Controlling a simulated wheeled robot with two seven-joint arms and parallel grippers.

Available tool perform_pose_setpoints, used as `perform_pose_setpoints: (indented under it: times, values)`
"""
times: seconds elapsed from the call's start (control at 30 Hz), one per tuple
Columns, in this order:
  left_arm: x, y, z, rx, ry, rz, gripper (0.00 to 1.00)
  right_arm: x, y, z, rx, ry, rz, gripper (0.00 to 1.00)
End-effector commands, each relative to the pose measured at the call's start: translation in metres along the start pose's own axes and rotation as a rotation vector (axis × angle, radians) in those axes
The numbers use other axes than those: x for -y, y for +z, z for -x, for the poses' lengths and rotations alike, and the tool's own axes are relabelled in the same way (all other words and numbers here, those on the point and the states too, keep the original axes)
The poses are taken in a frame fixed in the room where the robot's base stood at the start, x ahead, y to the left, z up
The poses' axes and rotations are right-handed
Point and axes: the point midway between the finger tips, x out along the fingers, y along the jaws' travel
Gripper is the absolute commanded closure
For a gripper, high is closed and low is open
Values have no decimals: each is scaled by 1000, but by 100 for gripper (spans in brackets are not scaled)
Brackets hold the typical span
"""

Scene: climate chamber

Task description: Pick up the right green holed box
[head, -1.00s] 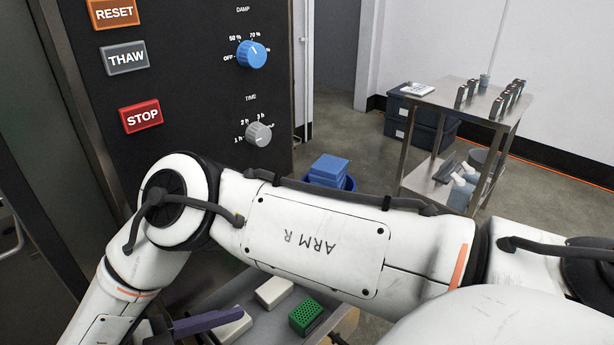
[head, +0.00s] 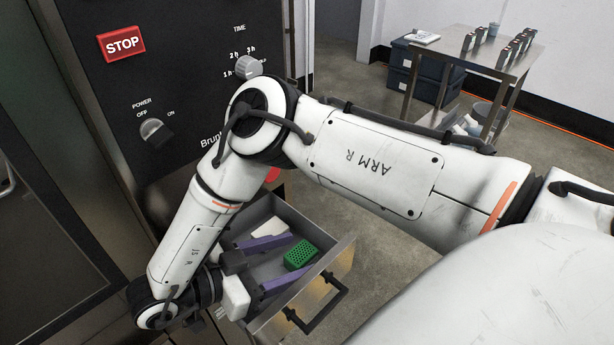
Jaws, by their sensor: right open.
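One green holed box (head: 300,255) lies in an open drawer (head: 337,262), towards its right side. No second green box shows in this view. My right gripper (head: 292,257) is open, with its two purple fingers reaching into the drawer from the left. One finger is on the far side and one on the near side, with the green box near the fingertips between them. I cannot tell whether either finger touches the box. My left gripper is out of view.
A white box (head: 271,228) lies behind the far finger in the drawer. The drawer's front has a black handle (head: 318,308). The dark control panel (head: 180,70) rises behind my right arm. A metal table (head: 470,50) stands at the back right, with free floor before it.

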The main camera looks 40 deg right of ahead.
Motion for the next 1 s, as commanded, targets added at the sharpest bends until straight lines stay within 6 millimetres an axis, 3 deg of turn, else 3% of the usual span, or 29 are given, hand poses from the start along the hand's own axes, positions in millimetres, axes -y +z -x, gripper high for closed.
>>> perform_pose_setpoints:
  times: [0.13,0.4,0.43,0.83,1.0]
  values:
    - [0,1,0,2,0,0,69,0,0,0,0,0,0,44]
    - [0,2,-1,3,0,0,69,0,0,0,0,0,0,90]
    - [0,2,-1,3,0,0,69,0,0,0,0,0,0,92]
    - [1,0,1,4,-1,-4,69,-1,-4,5,-1,3,-2,92]
    - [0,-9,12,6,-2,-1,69,-2,-23,14,-1,6,-4,92]
